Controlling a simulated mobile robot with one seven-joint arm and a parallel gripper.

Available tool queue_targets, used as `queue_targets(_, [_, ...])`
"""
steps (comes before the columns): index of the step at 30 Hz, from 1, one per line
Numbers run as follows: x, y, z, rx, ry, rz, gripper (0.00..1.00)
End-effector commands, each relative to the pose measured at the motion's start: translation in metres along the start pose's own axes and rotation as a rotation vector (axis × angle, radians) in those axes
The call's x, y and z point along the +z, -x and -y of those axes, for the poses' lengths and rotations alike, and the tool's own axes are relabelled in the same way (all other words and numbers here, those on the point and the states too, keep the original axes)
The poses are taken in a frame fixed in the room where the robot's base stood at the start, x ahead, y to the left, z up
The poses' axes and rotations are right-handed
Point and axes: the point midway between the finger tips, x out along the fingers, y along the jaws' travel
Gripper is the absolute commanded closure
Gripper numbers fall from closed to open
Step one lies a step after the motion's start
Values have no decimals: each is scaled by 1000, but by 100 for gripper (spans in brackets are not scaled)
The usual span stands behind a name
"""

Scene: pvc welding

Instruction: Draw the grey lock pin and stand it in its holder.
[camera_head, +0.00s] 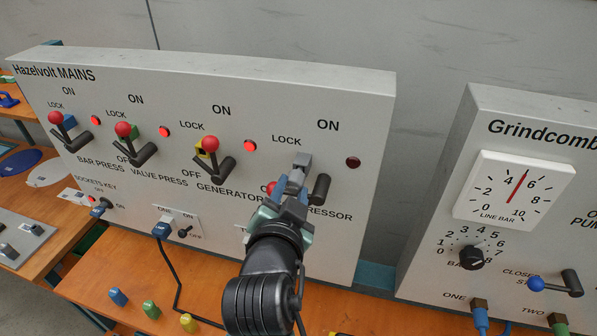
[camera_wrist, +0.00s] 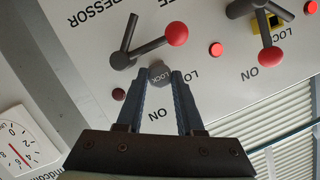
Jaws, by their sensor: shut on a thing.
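The lever's red ball (camera_head: 270,188) is partly hidden by my gripper. I cannot make out the pin's holder.
The mains panel (camera_head: 330,85) has more levers with blue, green and yellow lock pieces to the left. This station's lamp (camera_head: 353,162) is dark; the others are red. Blue (camera_head: 118,297), green (camera_head: 151,309) and yellow (camera_head: 188,323) pieces stand on the orange bench. A gauge panel (camera_head: 480,115) stands right.

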Motion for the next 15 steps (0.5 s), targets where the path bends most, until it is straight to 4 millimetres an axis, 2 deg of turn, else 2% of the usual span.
queue_targets(15, [-4,-10,0,1,0,-1,100])
